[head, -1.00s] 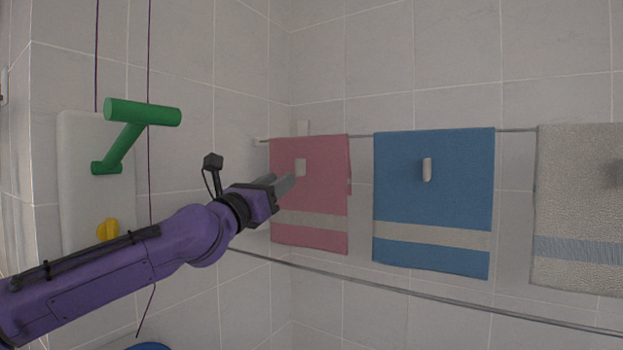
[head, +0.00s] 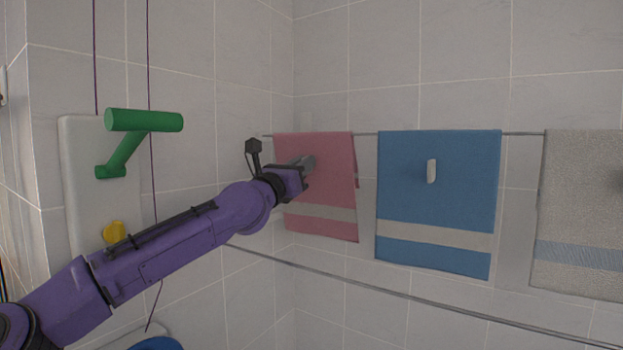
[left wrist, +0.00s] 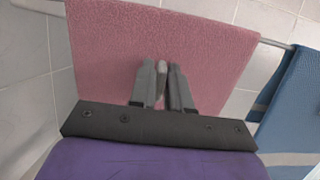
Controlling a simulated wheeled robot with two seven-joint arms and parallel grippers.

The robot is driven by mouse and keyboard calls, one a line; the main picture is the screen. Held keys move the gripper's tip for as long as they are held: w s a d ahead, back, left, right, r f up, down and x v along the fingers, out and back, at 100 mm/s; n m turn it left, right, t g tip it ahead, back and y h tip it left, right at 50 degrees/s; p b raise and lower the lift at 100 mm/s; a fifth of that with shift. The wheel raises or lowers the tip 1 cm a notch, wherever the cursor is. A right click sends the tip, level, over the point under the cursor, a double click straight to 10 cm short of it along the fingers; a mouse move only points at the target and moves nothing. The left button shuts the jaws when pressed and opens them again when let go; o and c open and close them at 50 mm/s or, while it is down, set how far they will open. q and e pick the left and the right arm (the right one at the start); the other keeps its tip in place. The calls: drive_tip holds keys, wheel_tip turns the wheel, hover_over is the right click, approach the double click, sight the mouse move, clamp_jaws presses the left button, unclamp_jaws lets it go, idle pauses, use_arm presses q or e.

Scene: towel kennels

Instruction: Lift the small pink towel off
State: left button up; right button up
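The small pink towel (head: 322,190), with a pale band near its bottom, hangs at the left end of the upper rail, slightly tilted. It fills much of the left wrist view (left wrist: 215,60). My left gripper (head: 308,162) is at its upper front. In the left wrist view, the fingers (left wrist: 162,82) are close together on either side of the towel's pale tab (left wrist: 161,70), shut on it. The tab is hidden in the head view. The towel's back side is hidden. My right gripper is in neither view.
A blue towel (head: 437,190) with its own pale tab hangs just to the right, then a grey towel (head: 580,200). A lower rail (head: 400,300) runs beneath. A green handle (head: 140,125) on a white panel (head: 80,160) is on the left wall.

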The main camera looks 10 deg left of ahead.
use_arm(q)
clamp_jaws()
